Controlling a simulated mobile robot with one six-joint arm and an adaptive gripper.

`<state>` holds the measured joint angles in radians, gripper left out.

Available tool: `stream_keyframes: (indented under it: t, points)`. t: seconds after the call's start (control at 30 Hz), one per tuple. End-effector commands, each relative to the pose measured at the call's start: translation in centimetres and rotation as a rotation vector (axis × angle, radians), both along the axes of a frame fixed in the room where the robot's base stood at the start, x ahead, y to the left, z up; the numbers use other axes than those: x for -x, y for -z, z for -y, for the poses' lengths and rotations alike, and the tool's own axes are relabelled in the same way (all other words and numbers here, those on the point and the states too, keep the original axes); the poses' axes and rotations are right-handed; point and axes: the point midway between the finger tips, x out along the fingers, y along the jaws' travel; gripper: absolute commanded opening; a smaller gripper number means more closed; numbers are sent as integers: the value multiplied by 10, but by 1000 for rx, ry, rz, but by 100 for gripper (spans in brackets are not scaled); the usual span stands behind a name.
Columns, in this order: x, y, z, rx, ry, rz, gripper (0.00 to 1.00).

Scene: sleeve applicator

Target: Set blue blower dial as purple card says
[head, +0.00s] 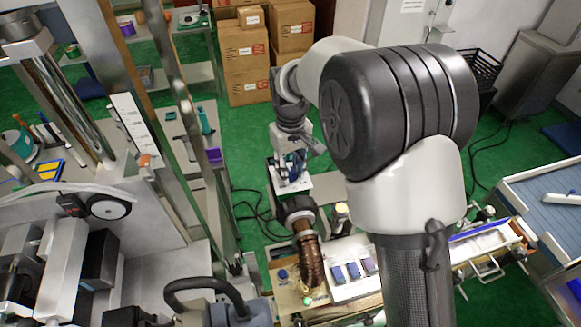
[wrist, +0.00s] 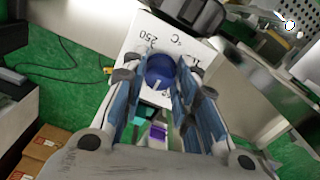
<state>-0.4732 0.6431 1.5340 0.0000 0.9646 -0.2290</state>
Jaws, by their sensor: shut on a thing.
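The blue dial (wrist: 160,72) sits on a white scale plate (wrist: 135,50) printed with "250" and "°C". My gripper (wrist: 163,88) has its two blue-padded fingers on either side of the dial, shut on it. The dial's pointer is not clear behind the fingers. In the head view my gripper (head: 292,162) is over the white plate (head: 296,186) on the blower, and the dial is mostly hidden there. I cannot identify a readable purple card.
A metal frame (head: 165,110) and shelves stand on the left. Cardboard boxes (head: 245,65) are stacked behind. Green floor is open around the blower.

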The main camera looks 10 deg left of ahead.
Motion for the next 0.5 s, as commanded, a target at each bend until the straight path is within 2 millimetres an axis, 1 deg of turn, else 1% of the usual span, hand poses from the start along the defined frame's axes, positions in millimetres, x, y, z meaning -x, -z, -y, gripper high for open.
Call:
stream_keyframes:
  t: [0.5]
  points:
    - [-1, 0, 1, 0, -472, 1, 4]
